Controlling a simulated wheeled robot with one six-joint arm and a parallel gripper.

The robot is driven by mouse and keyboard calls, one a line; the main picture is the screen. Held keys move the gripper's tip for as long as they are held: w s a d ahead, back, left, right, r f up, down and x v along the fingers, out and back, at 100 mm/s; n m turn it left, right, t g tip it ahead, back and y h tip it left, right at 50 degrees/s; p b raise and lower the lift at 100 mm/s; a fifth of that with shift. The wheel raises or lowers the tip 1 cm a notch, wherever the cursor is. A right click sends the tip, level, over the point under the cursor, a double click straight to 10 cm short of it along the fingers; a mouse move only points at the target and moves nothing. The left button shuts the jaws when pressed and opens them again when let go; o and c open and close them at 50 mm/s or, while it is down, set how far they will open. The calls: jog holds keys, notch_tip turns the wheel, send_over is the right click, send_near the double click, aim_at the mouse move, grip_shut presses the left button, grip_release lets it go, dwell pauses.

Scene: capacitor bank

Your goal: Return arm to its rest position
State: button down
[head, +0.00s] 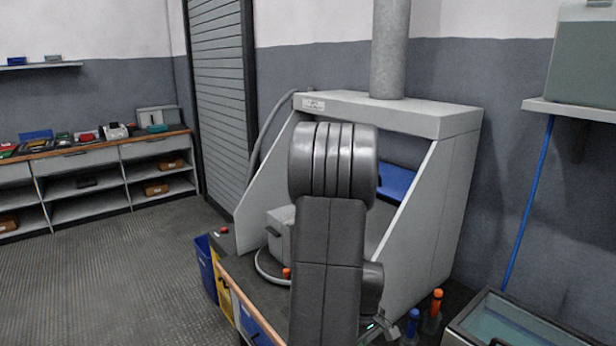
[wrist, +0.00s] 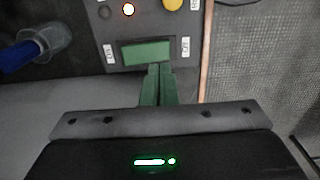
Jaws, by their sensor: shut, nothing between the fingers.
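My gripper (wrist: 157,72) shows in the wrist view with its two green fingers together and nothing between them. In the head view my dark arm rises in the middle and bends over in front of a grey hood. The fingers cannot be made out there.
The grey hood (head: 455,200) stands on a bench behind my arm. Blue and orange-handled tools (head: 412,325) stand upright at the bench's right, near a glass-sided tank (head: 500,325). A blue bin (head: 206,265) is at the bench's left. The floor (head: 110,270) at left is clear.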

notch_tip(320, 180, down, 5)
jog(key=b, duration=0.3)
jog(key=shift+r, duration=0.15)
jog(key=shift+r, duration=0.15)
